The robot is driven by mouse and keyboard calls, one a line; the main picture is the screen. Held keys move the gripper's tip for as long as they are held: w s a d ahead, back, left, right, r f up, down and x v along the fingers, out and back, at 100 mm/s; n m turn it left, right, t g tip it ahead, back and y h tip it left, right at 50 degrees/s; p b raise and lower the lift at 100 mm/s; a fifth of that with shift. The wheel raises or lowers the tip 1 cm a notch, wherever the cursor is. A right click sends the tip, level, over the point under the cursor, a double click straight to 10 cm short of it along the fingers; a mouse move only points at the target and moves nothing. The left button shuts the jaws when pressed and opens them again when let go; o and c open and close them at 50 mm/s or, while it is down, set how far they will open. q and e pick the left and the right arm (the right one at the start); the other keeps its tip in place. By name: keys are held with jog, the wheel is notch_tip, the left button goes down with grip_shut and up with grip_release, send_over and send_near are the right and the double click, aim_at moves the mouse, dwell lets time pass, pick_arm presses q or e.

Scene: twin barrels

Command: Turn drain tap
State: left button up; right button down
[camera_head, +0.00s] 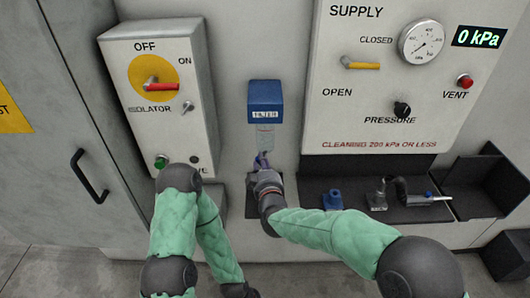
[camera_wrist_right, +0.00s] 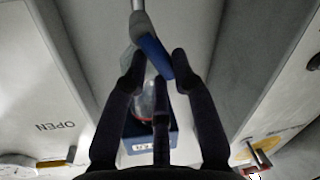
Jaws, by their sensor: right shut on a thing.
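The filter unit has a blue head (camera_head: 265,97) on the wall, with a clear bowl (camera_head: 265,137) hanging below it. The blue drain tap (camera_head: 262,160) is under the bowl. My right gripper (camera_head: 261,169) reaches up to it from below. In the right wrist view the blue tap lever (camera_wrist_right: 155,57) lies between the dark fingertips of my right gripper (camera_wrist_right: 158,72), which is shut on it. The fingers partly hide the bowl there. My left arm is folded at the lower left, and its gripper does not show.
The isolator box (camera_head: 165,130) stands left of the filter, with a red handle. The supply panel (camera_head: 380,110) is at the right, with gauge, yellow lever and knob. Below it a dark shelf (camera_head: 408,210) bears several fittings and a bin.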

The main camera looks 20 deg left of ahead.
jog(key=shift+s+a+f+n+h+p, duration=0.15)
jog(key=shift+a+f+n+h+p, duration=0.3)
jog(key=shift+n+p, duration=1.35)
jog(key=shift+s+a+f+n+h+p, duration=0.1)
jog(key=shift+a+f+n+h+p, duration=0.35)
jog(key=shift+n+p, duration=1.3)
jog(key=shift+s+a+f+n+h+p, duration=0.15)
jog(key=shift+a+f+n+h+p, duration=0.3)
jog(key=shift+n+p, duration=1.3)
jog(key=shift+d+f+m+p, duration=0.15)
jog(key=shift+m+p, duration=0.25)
jog(key=shift+p, duration=0.1)
jog(key=c, duration=1)
grip_release()
notch_tip(320, 180, up, 10)
